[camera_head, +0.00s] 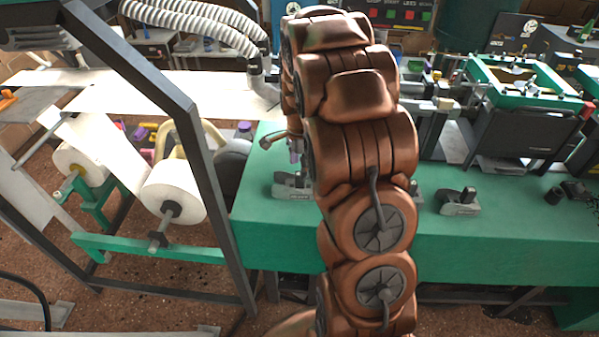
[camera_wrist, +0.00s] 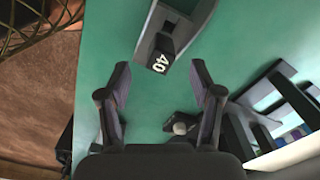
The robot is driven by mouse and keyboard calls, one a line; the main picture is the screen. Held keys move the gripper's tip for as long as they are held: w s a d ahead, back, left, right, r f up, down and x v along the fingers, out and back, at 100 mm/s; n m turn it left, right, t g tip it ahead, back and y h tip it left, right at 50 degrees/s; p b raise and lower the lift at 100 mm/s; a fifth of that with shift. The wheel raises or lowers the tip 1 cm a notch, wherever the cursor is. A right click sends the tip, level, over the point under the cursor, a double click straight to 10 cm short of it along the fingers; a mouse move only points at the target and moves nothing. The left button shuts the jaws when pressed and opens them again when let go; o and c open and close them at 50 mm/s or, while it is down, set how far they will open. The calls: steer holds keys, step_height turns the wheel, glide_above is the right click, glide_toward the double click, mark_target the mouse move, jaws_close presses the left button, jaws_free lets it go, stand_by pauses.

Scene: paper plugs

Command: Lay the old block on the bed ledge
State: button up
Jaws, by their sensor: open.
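In the wrist view a dark block marked "40" (camera_wrist: 164,53) sits at the near end of a grey holder (camera_wrist: 192,17) on the green bed (camera_wrist: 105,35). I cannot tell whether it is the old block. My gripper (camera_wrist: 161,80) is open and empty, its two fingers apart just below the marked block in the picture. In the head view the green bed ledge (camera_head: 480,240) runs along the front of the machine. My copper arm hides its middle, and only a small purplish part of the gripper shows at the arm's left.
In the head view a grey clamp-like piece (camera_head: 460,202) stands on the bed right of the arm, and another (camera_head: 291,187) left of it. A dark frame post (camera_head: 215,190) and white paper roll (camera_head: 173,190) are at the left.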

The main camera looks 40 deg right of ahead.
step_height(320, 180, up, 9)
steer(key=b, duration=0.2)
steer(key=s+a+r+n, duration=0.3)
steer(key=s+a+n, duration=0.6)
steer(key=s+a, duration=0.35)
steer(key=s+a+f+n+g, duration=0.1)
steer(key=s+a+n, duration=0.3)
steer(key=s, duration=0.5)
steer(key=s+a+f+n, duration=0.1)
steer(key=s+a+n, duration=0.3)
steer(key=s+n, duration=0.3)
steer(key=shift+s+a+g, duration=0.2)
steer(key=shift+s+g, duration=0.2)
steer(key=shift+s, duration=0.55)
